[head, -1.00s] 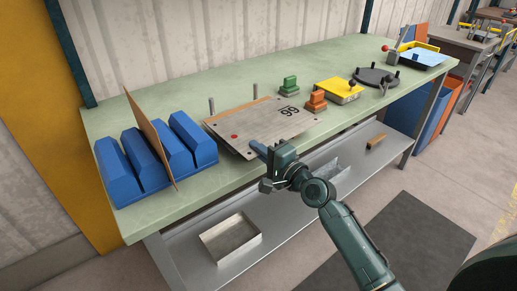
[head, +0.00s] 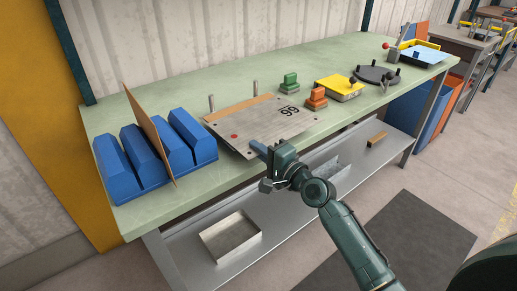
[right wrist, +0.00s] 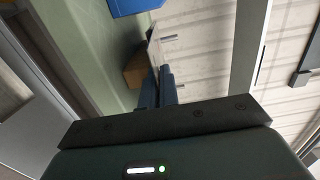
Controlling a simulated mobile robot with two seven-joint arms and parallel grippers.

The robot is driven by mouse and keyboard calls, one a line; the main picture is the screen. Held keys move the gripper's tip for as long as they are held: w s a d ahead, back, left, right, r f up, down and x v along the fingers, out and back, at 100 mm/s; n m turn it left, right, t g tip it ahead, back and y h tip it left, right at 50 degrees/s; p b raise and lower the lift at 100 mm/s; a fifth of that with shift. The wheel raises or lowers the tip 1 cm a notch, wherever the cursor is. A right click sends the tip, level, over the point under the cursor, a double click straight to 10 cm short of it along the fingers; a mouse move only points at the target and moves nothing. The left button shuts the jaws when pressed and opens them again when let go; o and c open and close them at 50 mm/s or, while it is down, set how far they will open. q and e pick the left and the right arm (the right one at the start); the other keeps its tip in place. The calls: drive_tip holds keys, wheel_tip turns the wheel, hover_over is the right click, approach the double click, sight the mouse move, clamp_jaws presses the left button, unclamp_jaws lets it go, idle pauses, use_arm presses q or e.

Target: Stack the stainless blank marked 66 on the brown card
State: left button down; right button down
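The stainless blank (head: 258,122) is a flat grey sheet with a red dot and a black mark that reads as 66 or 99, depending on the way up. It lies over the brown card (head: 240,107), which shows as a strip along its back edge; the rest is hidden. Two upright pins stand behind. My right gripper (head: 258,149) is at the blank's front edge. In the right wrist view its blue fingers (right wrist: 158,88) are close together, one on each side of the thin sheet (right wrist: 154,48). My left gripper is not in view.
A blue rack (head: 125,165) holding an upright brown sheet (head: 150,135) stands at left. Green (head: 289,84) and orange (head: 316,98) blocks, a yellow-topped box (head: 340,88) and a dark round fixture (head: 377,76) stand to the right. A lower shelf holds a metal tray (head: 230,236).

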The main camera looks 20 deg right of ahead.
drive_tip(key=c, duration=1.6)
unclamp_jaws()
drive_tip(key=shift+f, duration=0.15)
drive_tip(key=shift+b+v, duration=0.8)
drive_tip(key=shift+v, duration=5.85)
